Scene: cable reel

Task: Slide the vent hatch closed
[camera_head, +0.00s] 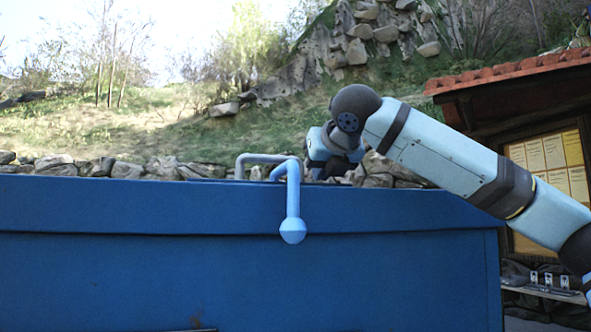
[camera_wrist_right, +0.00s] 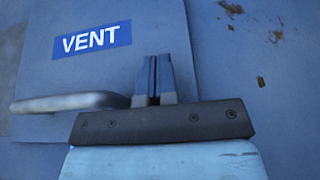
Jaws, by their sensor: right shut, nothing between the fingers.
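The vent hatch (camera_wrist_right: 50,75) is a flat blue-grey panel with a blue "VENT" label (camera_wrist_right: 92,40) in the right wrist view. Its grey bar handle (camera_wrist_right: 60,103) runs from the left toward my right gripper (camera_wrist_right: 157,60). The gripper's two dark blue fingers are shut together with nothing between them. They show over the panel near its right edge, beside the handle's end; I cannot tell whether they touch. In the head view my right arm reaches over the big blue box (camera_head: 130,270), and its fingers are hidden. A grey-blue bent bar (camera_head: 240,165) rises above the box top there.
A light blue lever with a ball end (camera_head: 293,230) hangs over the box's front. The surface right of the panel (camera_wrist_right: 255,80) is bare with rust spots. A roofed notice board (camera_head: 555,160) stands at the right, and rocks and a grassy slope lie behind.

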